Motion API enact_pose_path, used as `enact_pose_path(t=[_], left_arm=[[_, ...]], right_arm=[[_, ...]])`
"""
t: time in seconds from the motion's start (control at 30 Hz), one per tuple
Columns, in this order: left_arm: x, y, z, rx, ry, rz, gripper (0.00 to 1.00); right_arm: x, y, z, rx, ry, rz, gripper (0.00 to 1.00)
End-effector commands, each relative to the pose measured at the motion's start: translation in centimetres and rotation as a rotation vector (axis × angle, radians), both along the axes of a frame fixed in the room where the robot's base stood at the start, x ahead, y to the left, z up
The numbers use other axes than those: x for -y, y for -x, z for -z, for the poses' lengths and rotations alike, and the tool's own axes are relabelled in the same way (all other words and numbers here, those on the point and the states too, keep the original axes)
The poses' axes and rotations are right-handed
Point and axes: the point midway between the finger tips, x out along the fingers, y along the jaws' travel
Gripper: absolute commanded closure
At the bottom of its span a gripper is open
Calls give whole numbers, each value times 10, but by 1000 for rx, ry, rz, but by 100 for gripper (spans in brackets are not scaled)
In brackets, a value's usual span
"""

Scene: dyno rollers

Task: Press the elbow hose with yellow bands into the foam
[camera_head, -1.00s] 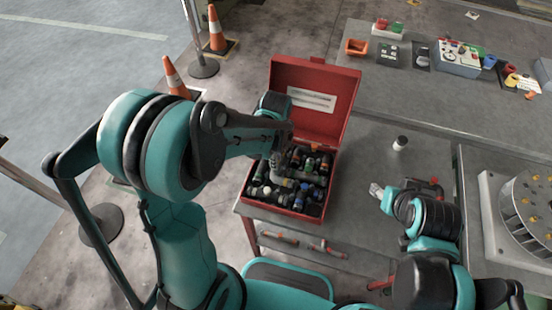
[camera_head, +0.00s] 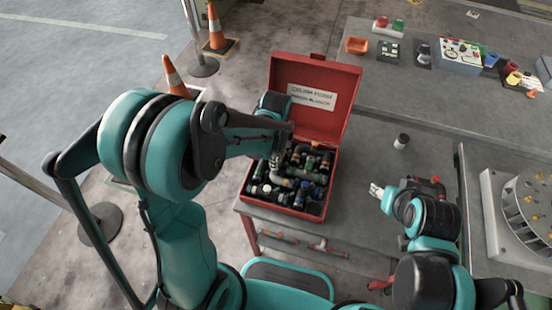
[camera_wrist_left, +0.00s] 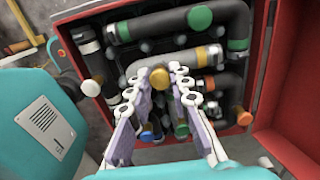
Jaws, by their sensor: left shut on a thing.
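The elbow hose with yellow bands (camera_wrist_left: 181,61) is grey, with a yellow band and a yellow-orange end. It lies among other hoses in the red case (camera_head: 245,203), which also shows in the left wrist view (camera_wrist_left: 255,75). My left gripper (camera_wrist_left: 159,79) is shut on this hose near its yellow-orange end. In the head view my left gripper (camera_head: 277,160) is over the case's left part, and the arm partly covers it. The fingers hide part of the hose, and I cannot tell whether it is fully seated in the foam. My right gripper (camera_head: 377,190) is empty, right of the case.
The case's open lid (camera_head: 312,75) stands up behind the hoses. Several hoses with green, orange and blue bands fill the case closely around my left fingers. A small dark cylinder with a white top (camera_head: 401,141) stands on the grey table (camera_head: 360,155), which has free room around it.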

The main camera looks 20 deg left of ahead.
Motion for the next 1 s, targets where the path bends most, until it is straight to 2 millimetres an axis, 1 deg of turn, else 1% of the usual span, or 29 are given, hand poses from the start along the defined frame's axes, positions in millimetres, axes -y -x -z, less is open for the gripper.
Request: enact_pose_path(t=[0.2, 0.4, 0.73, 0.77, 0.8, 0.83, 1.0], left_arm=[[0, 0, 7, 0, 0, 0, 100], [0, 0, 8, 0, 0, 0, 100], [0, 0, 15, 0, 0, 0, 100], [0, 0, 14, 0, 0, 0, 75], [0, 0, 14, 0, 0, 0, 65], [0, 0, 14, 0, 0, 0, 57], [0, 0, 14, 0, 0, 0, 56]], right_arm=[[0, 0, 7, 0, 0, 0, 56], [0, 0, 8, 0, 0, 0, 56], [0, 0, 14, 0, 0, 0, 56], [0, 0, 14, 0, 0, 0, 56], [0, 0, 14, 0, 0, 0, 56], [0, 0, 13, 0, 0, 0, 56], [0, 0, 13, 0, 0, 0, 56]])
